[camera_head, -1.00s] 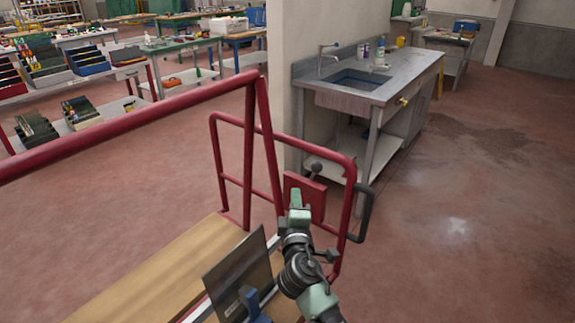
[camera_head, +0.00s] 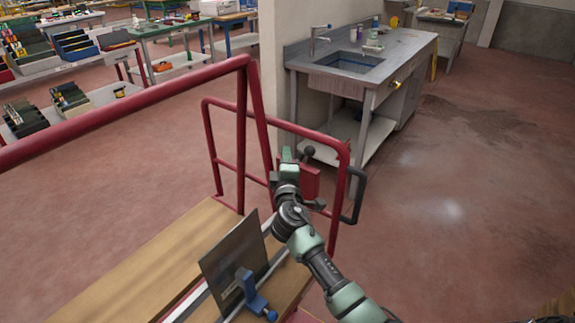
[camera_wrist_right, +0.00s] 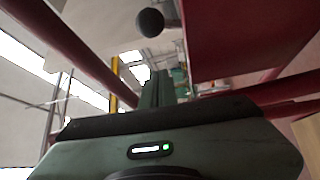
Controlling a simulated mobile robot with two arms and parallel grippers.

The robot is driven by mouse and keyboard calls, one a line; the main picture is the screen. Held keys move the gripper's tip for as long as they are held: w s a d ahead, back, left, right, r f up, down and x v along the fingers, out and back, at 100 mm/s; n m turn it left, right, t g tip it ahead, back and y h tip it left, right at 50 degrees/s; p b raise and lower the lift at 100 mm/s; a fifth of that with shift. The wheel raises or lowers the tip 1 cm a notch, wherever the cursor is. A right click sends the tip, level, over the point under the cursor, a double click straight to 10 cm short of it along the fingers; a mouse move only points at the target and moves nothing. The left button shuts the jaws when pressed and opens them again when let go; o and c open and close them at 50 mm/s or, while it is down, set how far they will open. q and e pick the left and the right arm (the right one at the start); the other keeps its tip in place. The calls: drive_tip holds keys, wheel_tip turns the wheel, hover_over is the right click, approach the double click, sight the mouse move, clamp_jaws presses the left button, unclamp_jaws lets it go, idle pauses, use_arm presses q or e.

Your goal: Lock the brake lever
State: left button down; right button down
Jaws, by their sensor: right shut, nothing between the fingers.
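The brake lever shows as a dark ball knob (camera_head: 309,151) at the red plate (camera_head: 313,182) on the cart's red end frame. In the right wrist view the round knob (camera_wrist_right: 150,22) is at the top, left of the red plate (camera_wrist_right: 250,35). My right gripper (camera_head: 288,154) is shut and empty, just left of the knob in the head view. Its fingers (camera_wrist_right: 155,88) point towards the knob in the wrist view; I cannot tell whether they touch it. The lever's shaft is mostly hidden. My left gripper is not in view.
Red cart rails (camera_head: 130,105) run along the left. A dark sheet (camera_head: 235,262) stands on the wooden cart deck (camera_head: 160,262), by a blue clamp (camera_head: 252,297). A black handle (camera_head: 357,197) juts out at right. A sink bench (camera_head: 375,72) stands behind; the right floor is clear.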

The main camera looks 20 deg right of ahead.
drive_tip(key=shift+w+d+r+p, duration=0.15)
drive_tip(key=shift+w+d+p, duration=0.15)
drive_tip(key=shift+w+d, duration=0.6)
drive_tip(key=shift+s+d+f+p, duration=0.2)
drive_tip(key=shift+s+d+p, duration=0.35)
drive_tip(key=shift+s+d, duration=0.55)
